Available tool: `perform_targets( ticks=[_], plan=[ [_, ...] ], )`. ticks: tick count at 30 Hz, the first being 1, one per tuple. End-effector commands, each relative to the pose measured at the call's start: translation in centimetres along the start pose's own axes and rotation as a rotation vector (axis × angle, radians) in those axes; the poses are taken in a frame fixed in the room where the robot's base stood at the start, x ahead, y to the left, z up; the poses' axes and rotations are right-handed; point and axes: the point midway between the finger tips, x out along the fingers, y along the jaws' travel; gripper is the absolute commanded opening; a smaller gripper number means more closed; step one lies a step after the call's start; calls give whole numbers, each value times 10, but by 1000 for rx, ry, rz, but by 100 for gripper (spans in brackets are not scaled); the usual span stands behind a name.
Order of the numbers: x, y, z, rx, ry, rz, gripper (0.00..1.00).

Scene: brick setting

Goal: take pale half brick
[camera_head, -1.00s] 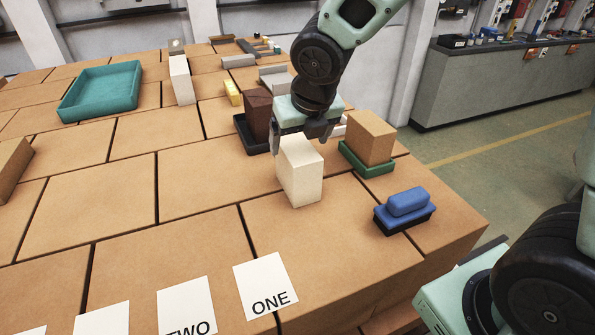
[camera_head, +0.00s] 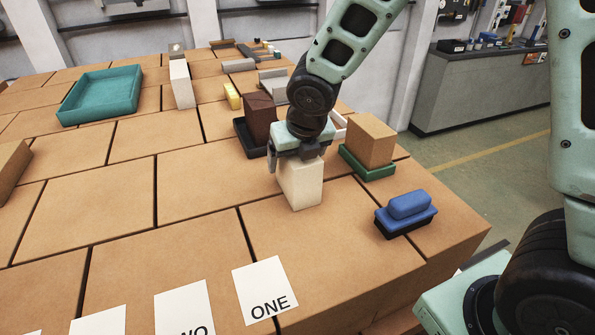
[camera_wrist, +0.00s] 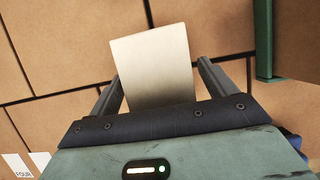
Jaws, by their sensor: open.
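The pale half brick (camera_head: 302,186) stands upright on the brick-topped surface, right of the middle in the head view. In the wrist view the pale brick (camera_wrist: 155,65) lies between the two fingers. My gripper (camera_head: 300,163) is above it, pointing down, with its fingers at the brick's upper part. In the wrist view my gripper (camera_wrist: 160,88) is open, and a gap shows between the brick and the right finger. The lower fingertips are partly hidden in the head view.
A tan block on a green tray (camera_head: 366,170) stands close on the right. A dark brown brick (camera_head: 260,118) in a black tray is behind left. A blue brush-like object (camera_head: 408,208) lies front right. A card marked ONE (camera_head: 264,285) lies in front.

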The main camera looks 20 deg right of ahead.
Motion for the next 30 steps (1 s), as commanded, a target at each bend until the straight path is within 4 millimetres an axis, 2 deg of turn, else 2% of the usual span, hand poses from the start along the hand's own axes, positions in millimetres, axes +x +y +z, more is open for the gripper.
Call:
perform_targets(
  ticks=[17, 18, 25, 30],
  plan=[
    [4, 0, -2, 0, 0, 0, 84],
    [4, 0, -2, 0, 0, 0, 81],
    [4, 0, -2, 0, 0, 0, 17],
    [4, 0, -1, 0, -2, 1, 15]
  ],
)
